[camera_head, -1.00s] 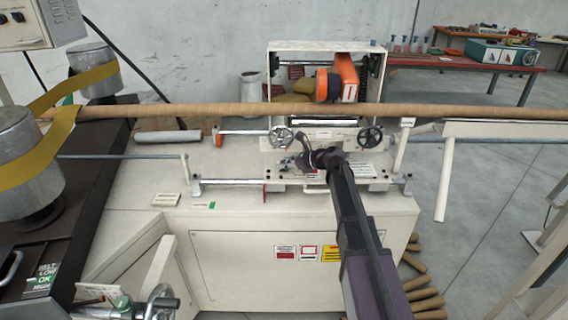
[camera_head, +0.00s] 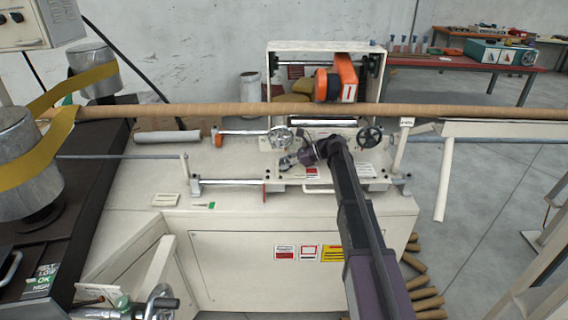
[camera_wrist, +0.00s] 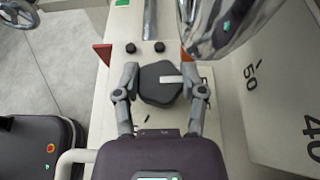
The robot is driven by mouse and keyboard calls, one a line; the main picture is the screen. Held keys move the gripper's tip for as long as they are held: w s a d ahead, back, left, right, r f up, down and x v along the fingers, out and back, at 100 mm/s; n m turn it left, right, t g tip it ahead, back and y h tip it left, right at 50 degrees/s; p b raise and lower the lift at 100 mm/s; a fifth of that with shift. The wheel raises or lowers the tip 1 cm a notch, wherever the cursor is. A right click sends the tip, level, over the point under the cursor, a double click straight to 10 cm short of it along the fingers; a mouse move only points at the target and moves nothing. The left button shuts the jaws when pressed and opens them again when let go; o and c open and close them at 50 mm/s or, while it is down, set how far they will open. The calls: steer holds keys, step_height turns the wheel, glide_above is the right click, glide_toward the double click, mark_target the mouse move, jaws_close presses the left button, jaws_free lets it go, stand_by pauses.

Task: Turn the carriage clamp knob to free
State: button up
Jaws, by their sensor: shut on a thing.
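The carriage clamp knob (camera_wrist: 160,85) is a dark, lobed knob with a white pointer bar on its right side in the wrist view. My gripper (camera_wrist: 163,88) is shut on it, with one grey finger on each side. In the head view my gripper (camera_head: 290,161) is at the left part of the cream carriage (camera_head: 345,184), in front of the kraft tube. The knob is too small and too covered to make out there. The free and clamped marks around the knob cannot be read.
Two small black knobs (camera_wrist: 145,47) and a red pointer (camera_wrist: 103,55) lie close beyond the gripper. A chrome cylinder (camera_wrist: 220,20) hangs close at the upper right. A numbered scale panel (camera_wrist: 275,95) stands on the right. Handwheels (camera_head: 370,137) and the long tube (camera_head: 190,112) are behind.

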steer(key=o, duration=1.2)
steer(key=shift+c, duration=0.2)
